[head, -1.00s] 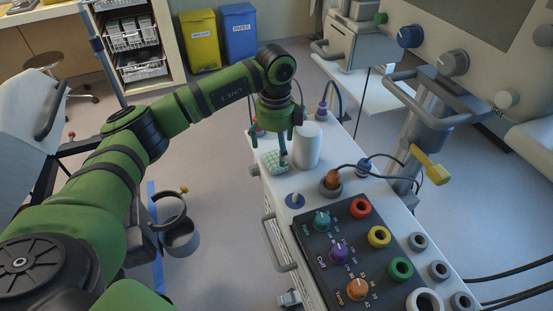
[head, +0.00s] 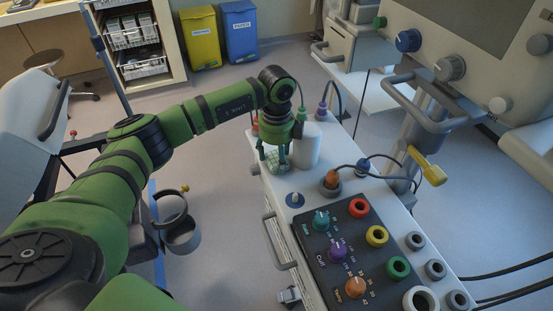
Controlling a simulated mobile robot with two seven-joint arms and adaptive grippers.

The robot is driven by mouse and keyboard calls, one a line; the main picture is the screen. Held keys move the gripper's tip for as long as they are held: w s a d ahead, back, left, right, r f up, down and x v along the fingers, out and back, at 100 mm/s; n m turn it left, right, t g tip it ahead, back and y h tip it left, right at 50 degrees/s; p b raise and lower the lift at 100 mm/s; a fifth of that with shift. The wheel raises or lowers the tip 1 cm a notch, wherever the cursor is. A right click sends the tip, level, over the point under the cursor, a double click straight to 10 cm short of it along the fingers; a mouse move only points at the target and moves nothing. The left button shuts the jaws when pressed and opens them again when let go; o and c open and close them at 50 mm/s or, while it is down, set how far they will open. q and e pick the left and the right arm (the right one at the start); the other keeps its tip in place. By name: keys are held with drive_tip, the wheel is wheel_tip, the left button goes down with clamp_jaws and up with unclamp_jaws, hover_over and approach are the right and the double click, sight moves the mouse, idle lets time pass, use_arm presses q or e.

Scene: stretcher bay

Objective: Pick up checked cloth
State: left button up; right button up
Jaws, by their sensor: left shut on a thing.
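The checked cloth (head: 277,163) is a small pale green and white bundle near the far left end of the white cart top (head: 321,196). My left gripper (head: 275,157) points down over it, with fingers on either side, shut on the cloth. The cloth appears at the level of the cart top; I cannot tell whether it touches it. Part of the cloth is hidden behind the fingers. My right gripper is not in view.
A white cylinder (head: 307,147) stands just right of my left gripper. A monitor arm with a yellow lever (head: 427,167) rises on the right.

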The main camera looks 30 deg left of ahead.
sight(277, 158)
use_arm(q)
drive_tip(key=shift+w+r, duration=0.1)
drive_tip(key=shift+r, duration=0.4)
wheel_tip(277, 158, up, 17)
drive_tip(key=b, duration=0.2)
drive_tip(key=shift+b, duration=0.35)
drive_tip(key=shift+d, duration=0.1)
